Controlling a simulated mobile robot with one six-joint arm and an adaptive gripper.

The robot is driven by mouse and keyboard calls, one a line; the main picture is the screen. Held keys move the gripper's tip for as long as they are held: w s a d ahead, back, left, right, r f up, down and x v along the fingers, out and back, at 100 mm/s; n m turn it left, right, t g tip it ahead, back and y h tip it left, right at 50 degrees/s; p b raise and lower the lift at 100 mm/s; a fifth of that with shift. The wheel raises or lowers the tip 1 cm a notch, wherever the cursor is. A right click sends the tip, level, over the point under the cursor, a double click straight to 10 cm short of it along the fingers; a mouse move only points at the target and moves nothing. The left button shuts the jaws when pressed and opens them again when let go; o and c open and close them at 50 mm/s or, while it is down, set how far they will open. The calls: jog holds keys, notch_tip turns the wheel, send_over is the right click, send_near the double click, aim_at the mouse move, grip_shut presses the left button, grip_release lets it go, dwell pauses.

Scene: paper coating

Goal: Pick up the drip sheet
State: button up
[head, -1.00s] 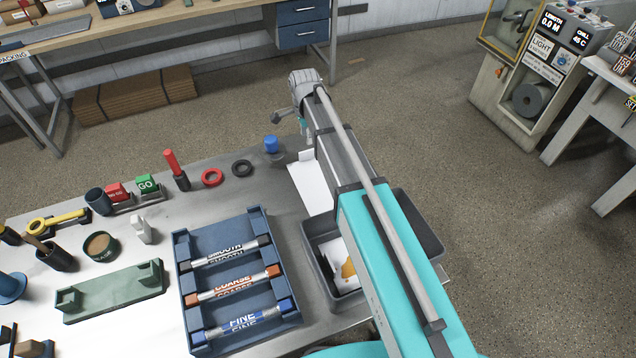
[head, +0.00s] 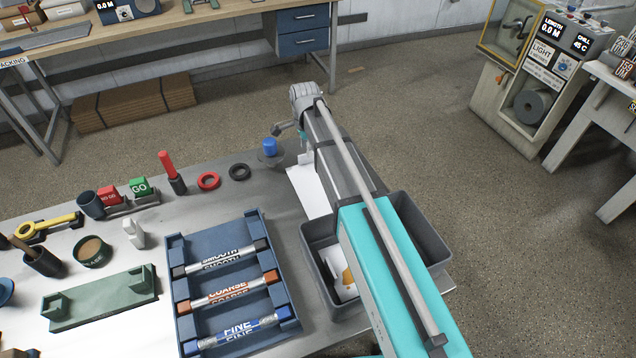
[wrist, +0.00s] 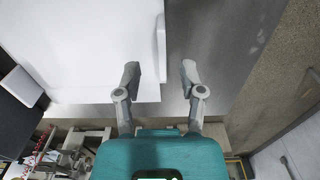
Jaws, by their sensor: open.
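A plain white sheet (head: 308,190), which looks like the drip sheet, lies on the metal table beside the grey bin, partly hidden by my arm. In the wrist view the white sheet (wrist: 80,45) fills the upper left, with a narrow raised white strip (wrist: 160,35) along its right edge. My gripper (wrist: 159,70) is open and empty. Its fingertips straddle the line of that strip, the left finger over the sheet and the right one over bare metal. Whether they touch anything cannot be told.
A grey bin (head: 316,262) under my arm holds a white piece with an orange stain. A blue rack (head: 217,240) with several labelled rods stands to its left. A blue-topped object (head: 270,147) and a black ring (head: 239,171) are near the table's far edge.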

aim_at(307, 163)
jog(key=shift+w+f+b, duration=0.15)
jog(key=shift+f+b, duration=2.45)
jog(key=shift+f, duration=0.05)
grip_shut()
